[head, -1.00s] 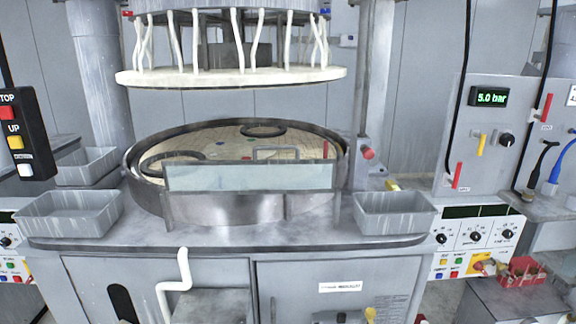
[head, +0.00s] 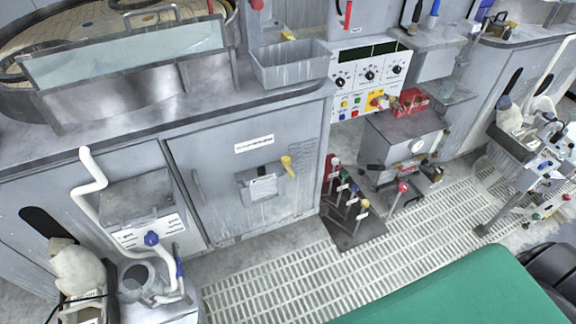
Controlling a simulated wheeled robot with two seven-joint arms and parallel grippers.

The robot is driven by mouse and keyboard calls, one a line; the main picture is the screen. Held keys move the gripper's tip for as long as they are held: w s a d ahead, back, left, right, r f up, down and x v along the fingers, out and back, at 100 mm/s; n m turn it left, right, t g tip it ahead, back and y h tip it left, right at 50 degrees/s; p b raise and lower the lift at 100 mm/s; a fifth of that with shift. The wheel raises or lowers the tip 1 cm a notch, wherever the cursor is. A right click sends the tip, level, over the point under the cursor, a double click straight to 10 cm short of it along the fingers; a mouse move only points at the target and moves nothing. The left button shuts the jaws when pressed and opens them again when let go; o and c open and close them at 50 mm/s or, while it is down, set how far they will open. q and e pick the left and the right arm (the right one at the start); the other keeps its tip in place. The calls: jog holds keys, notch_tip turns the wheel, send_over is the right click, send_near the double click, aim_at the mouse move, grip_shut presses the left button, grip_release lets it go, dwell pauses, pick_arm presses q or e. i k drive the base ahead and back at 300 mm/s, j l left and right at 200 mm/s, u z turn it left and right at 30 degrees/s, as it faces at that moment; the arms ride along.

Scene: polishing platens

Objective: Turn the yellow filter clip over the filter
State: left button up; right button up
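A yellow clip-like piece (head: 287,164) sits on the front of the grey cabinet door (head: 215,160), in the middle of the head view. It stands upright beside the upper right of a small grey box (head: 262,187) with a white label and a black part on top. This box may be the filter, but I cannot tell for sure. The yellow piece appears to be beside the box rather than across it. Neither of my grippers shows in the head view.
A grey tray (head: 290,68) stands on the machine's ledge above the door. Coloured-handled levers (head: 350,205) stand on the floor to the right. A white pipe (head: 90,175) and a grey box stand at left. A green surface (head: 460,292) fills the lower right. Slatted floor between is clear.

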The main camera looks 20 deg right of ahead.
aim_at(286, 160)
jog(key=i+l, duration=0.2)
jog(key=l, duration=0.15)
jog(key=i+l, duration=0.4)
jog(key=l, duration=0.25)
